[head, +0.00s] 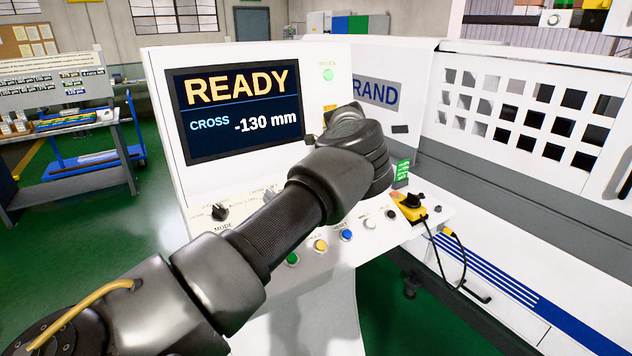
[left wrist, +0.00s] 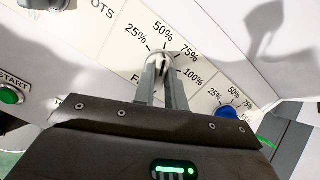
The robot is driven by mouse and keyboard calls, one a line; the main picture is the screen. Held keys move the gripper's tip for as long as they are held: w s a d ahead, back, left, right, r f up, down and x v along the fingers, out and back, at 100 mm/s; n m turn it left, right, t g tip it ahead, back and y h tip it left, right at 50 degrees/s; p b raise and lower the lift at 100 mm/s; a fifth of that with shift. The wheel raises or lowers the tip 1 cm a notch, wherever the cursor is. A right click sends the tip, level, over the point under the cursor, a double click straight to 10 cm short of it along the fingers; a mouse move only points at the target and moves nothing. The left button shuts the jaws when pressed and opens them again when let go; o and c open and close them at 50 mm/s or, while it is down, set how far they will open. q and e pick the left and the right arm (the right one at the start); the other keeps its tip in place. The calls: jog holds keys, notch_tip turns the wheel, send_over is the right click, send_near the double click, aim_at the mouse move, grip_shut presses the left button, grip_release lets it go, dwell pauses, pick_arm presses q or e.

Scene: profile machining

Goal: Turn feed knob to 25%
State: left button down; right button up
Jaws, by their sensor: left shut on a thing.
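The feed knob (left wrist: 160,60) shows in the left wrist view as a pale grey, rounded piece between my fingertips, in the middle of a dial marked 25%, 50%, 75% and 100%. My left gripper (left wrist: 162,68) is shut on it, with one finger on each side. The fingers and gripper body cover part of the dial, including most of a word starting with F. I cannot tell which mark the knob points to. In the head view my left arm reaches over the control panel and hides the knob and fingertips. My right gripper is not in view.
A blue knob (left wrist: 228,112) with its own percent dial sits close to my gripper's right. A green START button (left wrist: 11,95) is at left. The screen (head: 235,110) reads READY, CROSS -130 mm. The MODE knob (head: 220,211) and several coloured buttons line the panel.

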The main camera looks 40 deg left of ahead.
pick_arm(q)
jog(key=n, duration=0.3)
jog(key=shift+w+r, duration=0.1)
jog(key=shift+n+g, duration=0.3)
jog(key=shift+n, duration=0.5)
jog(key=n, duration=0.4)
jog(key=shift+g+h, duration=0.3)
jog(key=c, duration=1.3)
grip_release()
